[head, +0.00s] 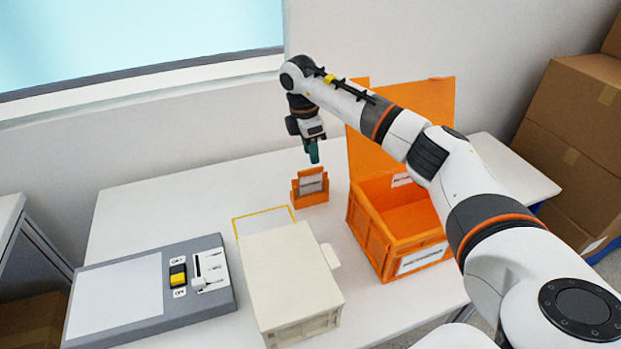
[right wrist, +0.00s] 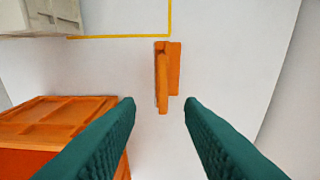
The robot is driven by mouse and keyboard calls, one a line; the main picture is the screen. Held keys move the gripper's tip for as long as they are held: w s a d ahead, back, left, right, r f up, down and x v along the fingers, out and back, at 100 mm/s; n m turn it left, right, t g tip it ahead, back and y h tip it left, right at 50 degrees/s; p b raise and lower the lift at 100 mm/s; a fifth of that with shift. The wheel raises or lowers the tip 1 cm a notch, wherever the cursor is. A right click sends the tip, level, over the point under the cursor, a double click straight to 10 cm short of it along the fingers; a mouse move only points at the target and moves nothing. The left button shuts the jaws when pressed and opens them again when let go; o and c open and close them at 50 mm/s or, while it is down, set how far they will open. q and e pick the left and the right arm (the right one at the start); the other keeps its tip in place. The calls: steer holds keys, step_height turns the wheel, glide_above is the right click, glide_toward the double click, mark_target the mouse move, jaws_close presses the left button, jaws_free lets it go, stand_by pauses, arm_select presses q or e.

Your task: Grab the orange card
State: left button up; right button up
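The orange card (head: 312,173) stands upright in a small orange holder (head: 309,200) on the white table, left of the orange crate. It has a greyish front face. In the right wrist view the card (right wrist: 162,82) is seen from above as a narrow orange strip against its holder (right wrist: 174,56). My right gripper (head: 314,160) hangs just above the card, fingers pointing down. In the right wrist view its two green fingers (right wrist: 159,104) are open and empty, with the card's near end between and beyond the tips, apart from both. My left gripper is not in view.
An open orange crate (head: 368,238) with its lid raised stands right of the holder. A cream box (head: 285,275) and a grey switch panel (head: 228,291) lie nearer left. A yellow outline (head: 264,213) marks the table. Bare table (head: 190,205) lies left.

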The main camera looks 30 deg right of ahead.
mark_target(310, 169)
steer(key=shift+w+f+p, duration=0.15)
steer(key=shift+f+p, duration=0.25)
steer(key=shift+f, duration=2.4)
jaws_close()
